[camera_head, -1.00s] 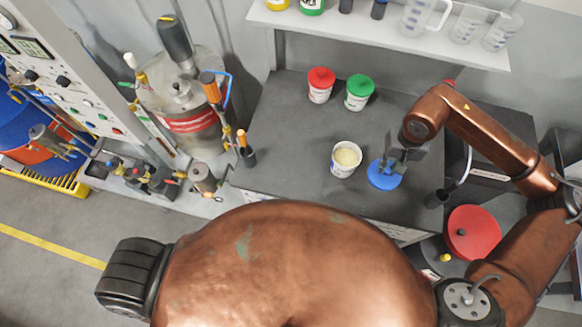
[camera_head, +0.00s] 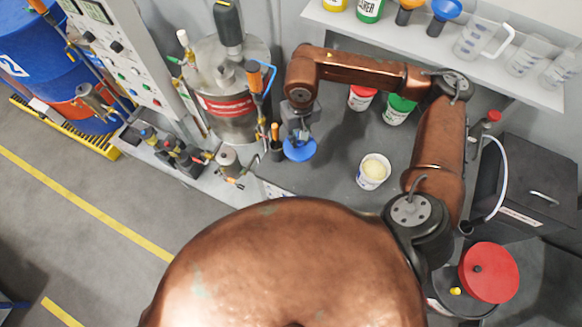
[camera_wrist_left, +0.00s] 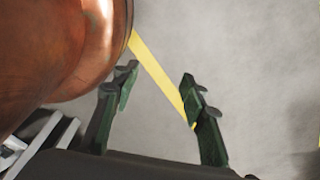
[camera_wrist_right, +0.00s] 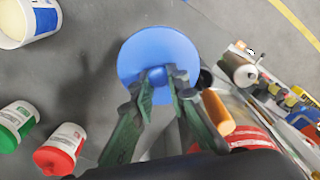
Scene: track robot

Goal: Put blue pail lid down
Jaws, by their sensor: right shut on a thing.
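The blue pail lid (camera_head: 300,150) is held by my right gripper (camera_head: 301,134), near the left end of the dark grey counter. In the right wrist view the lid (camera_wrist_right: 150,50) shows as a round disc, with the fingers (camera_wrist_right: 160,80) shut on its middle. The open pail (camera_head: 374,171) with pale yellow contents stands to the right of the lid, apart from it. It also shows in the right wrist view (camera_wrist_right: 38,20), with a blue label. My left gripper (camera_wrist_left: 160,95) is open and empty above the grey floor.
A red-lidded pail (camera_head: 361,98) and a green-lidded pail (camera_head: 397,109) stand farther back on the counter (camera_head: 330,185). A steel tank (camera_head: 228,100) and an orange-handled tool in a dark holder (camera_head: 276,145) are close to the lid's left. A shelf (camera_head: 440,42) runs above the back.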

